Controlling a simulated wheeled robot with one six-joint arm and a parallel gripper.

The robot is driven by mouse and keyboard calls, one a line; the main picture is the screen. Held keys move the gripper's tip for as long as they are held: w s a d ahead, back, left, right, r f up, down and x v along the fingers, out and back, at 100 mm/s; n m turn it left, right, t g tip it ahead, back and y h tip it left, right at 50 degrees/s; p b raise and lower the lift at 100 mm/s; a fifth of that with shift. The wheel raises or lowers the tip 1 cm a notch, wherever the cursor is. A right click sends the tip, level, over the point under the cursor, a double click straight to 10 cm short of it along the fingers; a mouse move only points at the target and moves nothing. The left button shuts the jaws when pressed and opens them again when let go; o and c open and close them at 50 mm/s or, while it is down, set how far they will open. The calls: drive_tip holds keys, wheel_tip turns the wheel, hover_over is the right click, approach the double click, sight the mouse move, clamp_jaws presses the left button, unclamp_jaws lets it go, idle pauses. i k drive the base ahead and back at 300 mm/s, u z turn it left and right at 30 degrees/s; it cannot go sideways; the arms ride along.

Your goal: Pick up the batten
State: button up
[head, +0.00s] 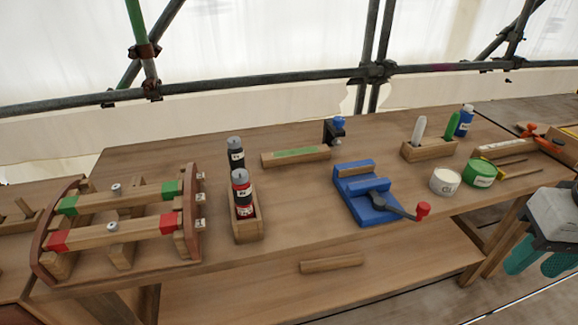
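A plain wooden batten (332,263) lies on the lower shelf under the workbench, near its middle. Other batten-like pieces show too: a wooden bar with a green strip (296,155) on the bench top, and bars with green ends (120,198) and red ends (115,233) in the curved frame at left. I cannot tell for certain which is the batten. My gripper (541,262) is at the right edge, with teal fingers apart and nothing seen between them. It is well right of all these pieces.
A blue vise (370,195) with a red-knobbed handle stands mid-bench. A wooden holder (246,220) carries dark bottles. White (445,181) and green (480,173) tubs stand at right. Scaffold poles run behind. A bench leg (500,243) stands between the shelf and my gripper.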

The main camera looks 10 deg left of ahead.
sight(290, 157)
drive_tip(key=u, duration=0.8)
drive_tip(key=i, duration=1)
